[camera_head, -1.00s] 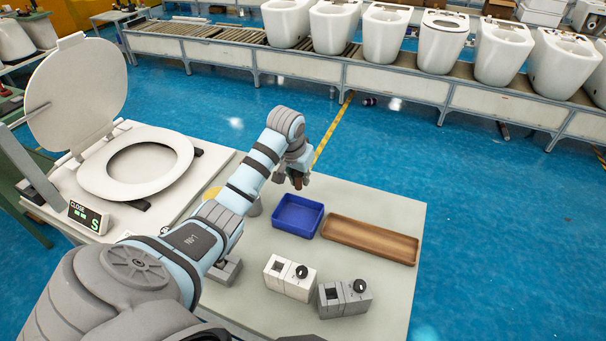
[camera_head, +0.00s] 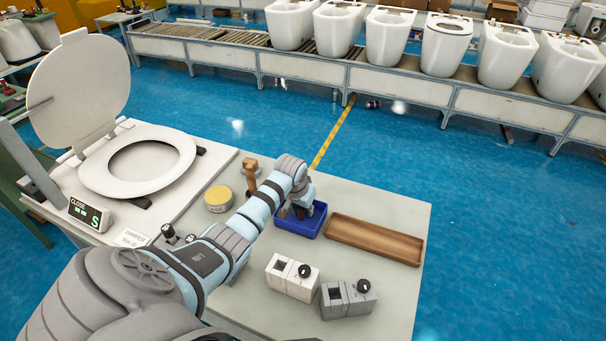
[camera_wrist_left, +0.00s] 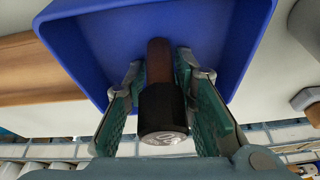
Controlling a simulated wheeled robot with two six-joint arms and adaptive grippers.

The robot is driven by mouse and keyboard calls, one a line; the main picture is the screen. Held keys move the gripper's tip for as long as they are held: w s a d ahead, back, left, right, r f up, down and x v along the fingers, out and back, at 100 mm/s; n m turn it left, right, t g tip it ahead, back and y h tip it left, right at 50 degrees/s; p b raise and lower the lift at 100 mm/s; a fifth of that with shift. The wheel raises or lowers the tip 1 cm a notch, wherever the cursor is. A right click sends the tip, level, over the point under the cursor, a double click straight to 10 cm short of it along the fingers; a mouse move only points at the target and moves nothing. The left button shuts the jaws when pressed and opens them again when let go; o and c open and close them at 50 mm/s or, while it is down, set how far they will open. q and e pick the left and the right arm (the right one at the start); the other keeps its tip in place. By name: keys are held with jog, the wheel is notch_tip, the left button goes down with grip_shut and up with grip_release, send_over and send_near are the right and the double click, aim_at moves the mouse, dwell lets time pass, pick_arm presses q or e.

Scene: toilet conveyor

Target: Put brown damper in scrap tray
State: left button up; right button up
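The brown damper (camera_wrist_left: 160,65), a brown rod with a black end (camera_wrist_left: 162,112), is between the fingers of my left gripper in the left wrist view. My left gripper (camera_head: 298,212) is over the blue tray (camera_head: 284,222), with its fingertips low at the tray's opening, and appears shut on the damper. The blue tray also fills much of the left wrist view (camera_wrist_left: 85,60). Whether the damper touches the tray floor cannot be told. In the head view the gripper mostly hides the damper. My right gripper is not in view.
A long brown wooden tray (camera_head: 375,240) lies right of the blue tray. A white switch box (camera_head: 291,278) and a grey one (camera_head: 347,299) stand in front. A yellow-topped tin (camera_head: 218,198) and a tan hammer-shaped object (camera_head: 251,174) are left. A toilet seat (camera_head: 138,160) lies further left.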

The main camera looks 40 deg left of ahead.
pick_arm(q)
jog(key=shift+o, duration=0.4)
jog(key=shift+r, duration=0.1)
jog(key=shift+r, duration=0.25)
jog(key=p+v, duration=0.3)
jog(key=v, duration=0.8)
jog(key=shift+s+r, duration=0.15)
jog(key=shift+r, duration=0.2)
